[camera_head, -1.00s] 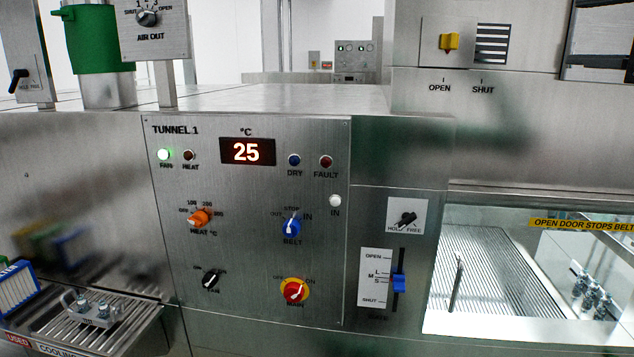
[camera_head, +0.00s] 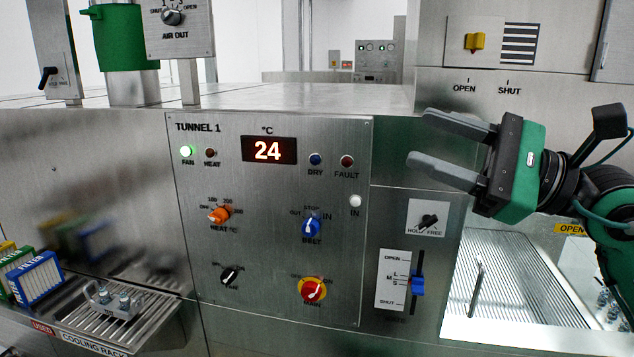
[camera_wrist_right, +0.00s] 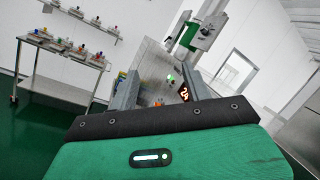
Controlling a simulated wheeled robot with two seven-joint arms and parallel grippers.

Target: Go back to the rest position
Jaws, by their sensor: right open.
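My right gripper (camera_head: 425,143) reaches in from the right in the head view, in front of the steel machine. Its two grey fingers are apart with nothing between them, and they point left toward the TUNNEL 1 panel (camera_head: 270,280). The fingers also show in the right wrist view (camera_wrist_right: 160,88), spread and empty, with the panel's red display between and beyond them. They look clear of the panel. My left gripper is not in view.
The panel has an orange heat knob (camera_head: 218,215), a blue belt knob (camera_head: 311,226) and a red main switch (camera_head: 313,290). A blue gate slider (camera_head: 418,285) is to the right. A cooling rack (camera_head: 120,310) and filter boxes (camera_head: 36,277) are at lower left.

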